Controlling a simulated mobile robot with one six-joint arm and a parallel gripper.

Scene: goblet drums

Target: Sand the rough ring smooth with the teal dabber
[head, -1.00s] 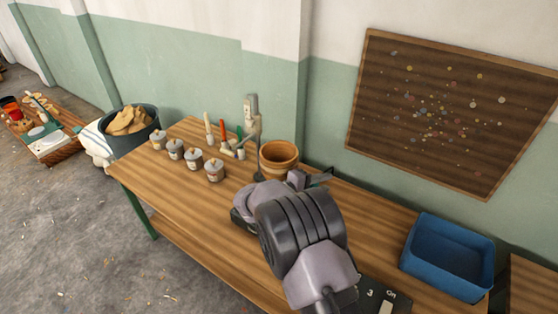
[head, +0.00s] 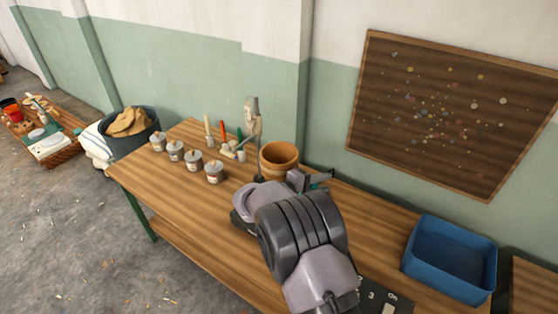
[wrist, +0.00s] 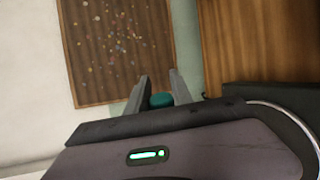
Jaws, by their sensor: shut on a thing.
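The teal dabber (wrist: 161,100) shows in the wrist view as a small rounded teal end between the two grey fingers. My gripper (wrist: 158,92) is shut on it. In the head view my gripper (head: 320,180) is just right of and in front of a banded wooden drum body (head: 279,160), and my arm hides much of the bench there. The drum body stands upright on the bench. A rough ring cannot be made out on it at this size. Whether the dabber touches anything cannot be told.
The wooden bench (head: 195,225) carries several grey lidded tins (head: 194,161), upright tools (head: 224,132) and a grey stand (head: 251,120) left of the drum. A blue bin (head: 450,258) is at the right. A speckled board (head: 448,112) hangs on the wall.

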